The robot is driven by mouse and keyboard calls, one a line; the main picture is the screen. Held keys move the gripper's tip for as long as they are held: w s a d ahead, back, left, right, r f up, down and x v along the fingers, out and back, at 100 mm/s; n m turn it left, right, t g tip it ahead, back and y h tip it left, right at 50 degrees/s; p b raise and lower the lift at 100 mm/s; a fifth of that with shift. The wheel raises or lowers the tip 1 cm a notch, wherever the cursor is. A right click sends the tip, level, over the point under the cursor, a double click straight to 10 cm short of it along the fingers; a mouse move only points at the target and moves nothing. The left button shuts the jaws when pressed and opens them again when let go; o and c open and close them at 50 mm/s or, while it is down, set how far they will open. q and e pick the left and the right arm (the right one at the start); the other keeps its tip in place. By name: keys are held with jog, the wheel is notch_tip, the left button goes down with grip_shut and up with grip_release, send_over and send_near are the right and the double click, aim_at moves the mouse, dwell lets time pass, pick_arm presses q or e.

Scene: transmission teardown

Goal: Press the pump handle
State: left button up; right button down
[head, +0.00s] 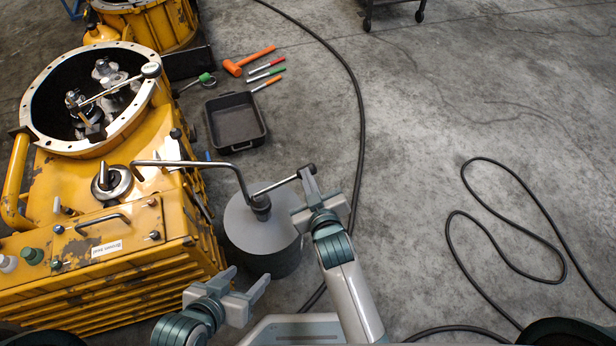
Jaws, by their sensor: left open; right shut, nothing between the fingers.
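The pump is a grey drum (262,237) with a dark fitting (261,206) on top, standing on the floor beside the yellow housing. My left gripper (246,278) is open and empty, in front of the drum at the lower left.
A bent metal pipe (200,163) reaches from the yellow transmission housing (130,215) to the pump fitting. A black tray (235,121), an orange mallet (247,61) and several small tools lie behind. A black cable (357,110) crosses the floor. The right side has open floor.

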pick_arm(q)
jog(key=shift+s+a, duration=0.15)
jog(key=shift+s, duration=0.1)
pick_arm(e)
notch_tip(320, 180, down, 10)
jog(key=d+m+g+y, duration=0.1)
jog(key=d+m+y, duration=0.1)
jog(key=m, duration=0.3)
jog(key=shift+w+y, duration=0.25)
jog(key=shift+y, duration=0.25)
jog(key=shift+a+f, duration=0.1)
pick_arm(q)
jog(key=shift+a+p, duration=0.1)
jog(key=shift+p, duration=0.2)
